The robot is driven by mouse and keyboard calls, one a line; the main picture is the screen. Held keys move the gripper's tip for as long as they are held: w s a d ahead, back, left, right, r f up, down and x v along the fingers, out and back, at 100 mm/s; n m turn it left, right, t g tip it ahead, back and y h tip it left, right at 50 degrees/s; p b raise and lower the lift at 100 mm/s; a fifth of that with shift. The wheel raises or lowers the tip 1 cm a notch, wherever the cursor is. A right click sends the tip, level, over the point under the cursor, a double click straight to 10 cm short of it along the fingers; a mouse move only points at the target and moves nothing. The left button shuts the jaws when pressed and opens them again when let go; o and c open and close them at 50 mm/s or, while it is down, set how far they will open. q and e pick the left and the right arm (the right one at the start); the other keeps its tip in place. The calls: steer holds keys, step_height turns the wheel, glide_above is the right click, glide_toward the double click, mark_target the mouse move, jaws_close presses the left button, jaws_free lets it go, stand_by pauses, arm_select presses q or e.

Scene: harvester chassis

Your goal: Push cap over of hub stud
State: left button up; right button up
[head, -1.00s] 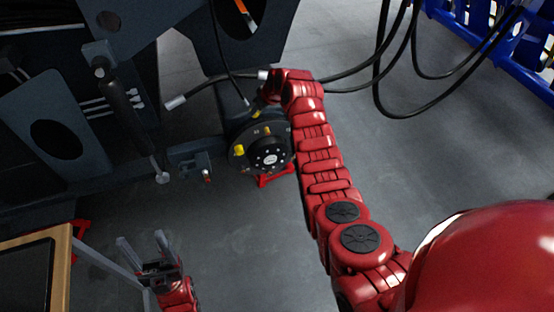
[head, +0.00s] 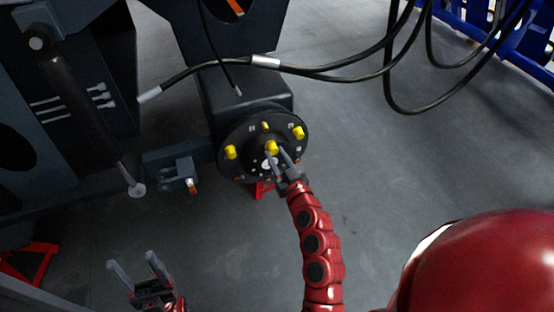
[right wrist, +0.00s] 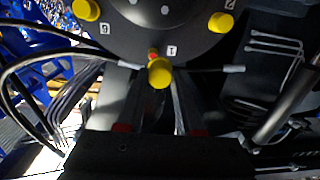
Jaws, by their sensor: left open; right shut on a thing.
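The dark round hub (head: 240,135) faces me in the head view, with yellow caps at its left (head: 231,152) and right (head: 299,132). A bare copper stud (head: 265,126) stands between them near the top. My right gripper (head: 276,152) is shut on another yellow cap (head: 271,147), in front of the hub face. In the right wrist view this held cap (right wrist: 159,73) is between the fingers, just below a reddish stud (right wrist: 153,52) by the label 1, seemingly apart from it. My left gripper (head: 133,262) is open and empty at lower left.
A red stand (head: 262,189) is under the hub. The floor to the right is clear.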

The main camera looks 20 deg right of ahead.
mark_target(275, 145)
steer(key=shift+s+d+r+h, duration=0.15)
steer(key=shift+s+d+h, duration=0.2)
steer(key=shift+d, duration=0.15)
steer(key=w, duration=0.4)
steer(key=shift+w+a, duration=0.1)
steer(key=shift+w, duration=0.05)
steer(key=shift+w+b, duration=0.3)
steer(key=shift+w, duration=0.6)
steer(key=shift+w, duration=0.3)
steer(key=shift+w+a, duration=0.1)
steer(key=shift+w, duration=1.3)
